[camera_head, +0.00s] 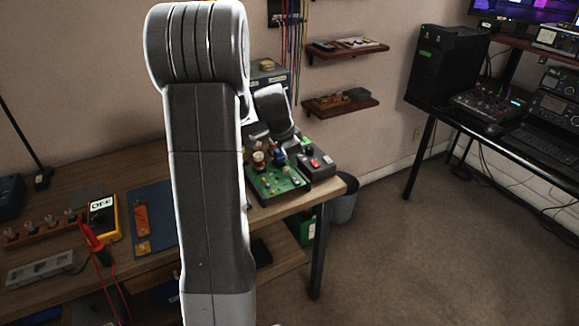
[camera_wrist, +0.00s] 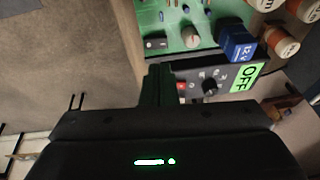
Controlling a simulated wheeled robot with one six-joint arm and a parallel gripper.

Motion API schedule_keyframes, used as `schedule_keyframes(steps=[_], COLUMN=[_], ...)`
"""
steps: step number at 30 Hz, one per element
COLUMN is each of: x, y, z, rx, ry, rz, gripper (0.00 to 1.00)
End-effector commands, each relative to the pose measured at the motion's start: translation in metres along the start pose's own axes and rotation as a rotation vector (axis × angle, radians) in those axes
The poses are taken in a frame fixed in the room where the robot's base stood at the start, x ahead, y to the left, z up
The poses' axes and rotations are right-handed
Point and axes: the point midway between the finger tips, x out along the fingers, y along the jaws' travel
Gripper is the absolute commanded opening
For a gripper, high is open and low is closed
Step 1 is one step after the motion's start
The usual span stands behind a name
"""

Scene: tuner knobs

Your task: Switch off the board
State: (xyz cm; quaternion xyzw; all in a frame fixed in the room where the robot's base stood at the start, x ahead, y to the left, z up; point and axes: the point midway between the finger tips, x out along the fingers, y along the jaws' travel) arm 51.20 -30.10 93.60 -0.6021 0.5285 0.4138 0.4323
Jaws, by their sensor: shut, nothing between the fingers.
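The green circuit board (camera_head: 277,186) lies near the right end of the workbench in the head view, partly behind my arm. In the wrist view, the board (camera_wrist: 182,20) fills the top middle, carrying a blue block (camera_wrist: 237,42), several capped cylinders and a small black switch (camera_wrist: 155,43) at its lower left corner. My gripper (camera_wrist: 160,70) is shut and empty, its fingertips just below that switch in the picture. I cannot tell whether they touch it. A dark panel beside the board has a black knob (camera_wrist: 210,86), a red part (camera_wrist: 181,86) and a green display (camera_wrist: 246,77) reading OFF.
A black box with red buttons (camera_head: 318,163) stands right of the board. A yellow meter (camera_head: 103,216) with an OFF display and red leads lies left on the workbench (camera_head: 70,170). Wall shelves (camera_head: 345,47) hang behind. Floor is free to the right.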

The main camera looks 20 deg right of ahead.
Motion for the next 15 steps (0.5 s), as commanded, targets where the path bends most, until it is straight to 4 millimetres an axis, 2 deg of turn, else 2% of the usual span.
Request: schedule_keyframes(steps=[3, 7, 12, 15], x=[-0.028, -0.053, -0.074, -0.079], y=[0.002, 0.004, 0.006, 0.007], z=[0.0, 0.001, 0.001, 0.001], rx=[-0.001, -0.001, -0.001, -0.001], ry=[0.002, 0.001, 0.001, 0.0], rz=[-0.003, -0.003, -0.001, 0.001], gripper=[0.0, 0.0, 0.0, 0.0])
